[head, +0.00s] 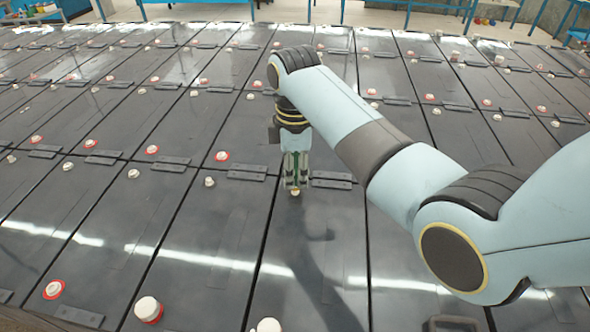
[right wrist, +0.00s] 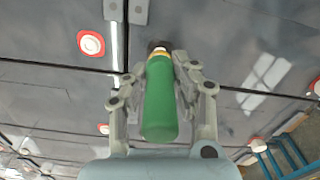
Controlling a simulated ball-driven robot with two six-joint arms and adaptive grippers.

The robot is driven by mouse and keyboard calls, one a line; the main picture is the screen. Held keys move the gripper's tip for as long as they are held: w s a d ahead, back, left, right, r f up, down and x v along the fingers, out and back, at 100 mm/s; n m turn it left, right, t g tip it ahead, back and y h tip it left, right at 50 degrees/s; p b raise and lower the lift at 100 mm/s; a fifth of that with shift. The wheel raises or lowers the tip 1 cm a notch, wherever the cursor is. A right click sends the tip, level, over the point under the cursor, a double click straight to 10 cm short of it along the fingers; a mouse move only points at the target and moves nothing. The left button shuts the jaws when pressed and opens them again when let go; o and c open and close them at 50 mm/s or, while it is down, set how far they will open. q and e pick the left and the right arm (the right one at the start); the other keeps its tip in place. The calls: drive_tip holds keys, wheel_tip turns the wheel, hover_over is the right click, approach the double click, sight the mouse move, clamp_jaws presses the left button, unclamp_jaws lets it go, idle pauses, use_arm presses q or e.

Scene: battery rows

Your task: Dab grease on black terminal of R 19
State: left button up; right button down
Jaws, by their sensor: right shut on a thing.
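My right gripper (head: 297,178) points down over a dark battery top (head: 255,230) near the middle of the head view. It is shut on a green grease tube (head: 295,165). In the right wrist view the green tube (right wrist: 160,100) sits between the fingers, with a yellowish band and a dark end at its far tip. A small cream post (head: 295,192) shows right below the fingertips; I cannot tell whether the tube touches it. No label reading R 19 is legible. My left gripper is not in view.
Long rows of dark batteries fill the floor, close together. Several cream posts stand on them, some with red rings (head: 222,156), some plain (head: 210,181). Paired grey blocks (head: 247,172) lie across the joints. Blue-framed racks (head: 420,6) stand at the far edge.

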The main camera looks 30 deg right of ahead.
drive_tip(key=shift+f, duration=0.35)
idle(0.8)
drive_tip(key=shift+r, duration=4.05)
